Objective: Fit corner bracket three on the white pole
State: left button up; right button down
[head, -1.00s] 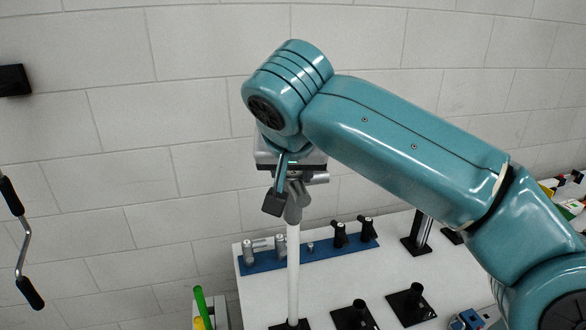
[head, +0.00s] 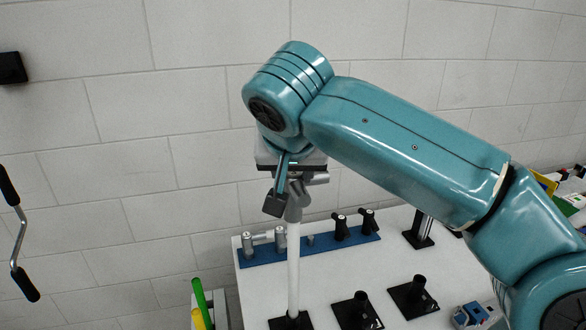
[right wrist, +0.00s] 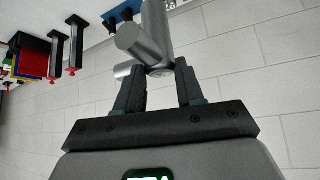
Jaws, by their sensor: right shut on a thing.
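My right gripper (head: 280,203) is shut on a grey tubular corner bracket (head: 294,211). The bracket also shows between the two fingers in the right wrist view (right wrist: 150,42), with several short tube arms. The white pole (head: 293,270) stands upright from a black base plate on the white table. In the head view the bracket's lower end meets the pole's top; whether the pole is inside its socket I cannot tell. The gripper's finger partly hides the bracket. My left gripper is not in view.
A blue rack (head: 310,250) behind the pole holds grey and black fittings. Black socket bases (head: 412,298) stand to the right of the pole, and a blue-grey device (head: 468,315) lies near them. Green and yellow tubes (head: 200,300) stand at the left. A crank (head: 18,240) hangs by the wall.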

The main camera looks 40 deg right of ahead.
aim_at(293, 186)
jog(key=shift+f+b, duration=1.55)
jog(key=shift+f, duration=0.25)
jog(key=c, duration=0.6)
grip_release()
jog(key=p+v, duration=0.3)
jog(key=v, duration=1.3)
jog(key=shift+s+a+r, duration=0.1)
jog(key=shift+s+r, duration=0.05)
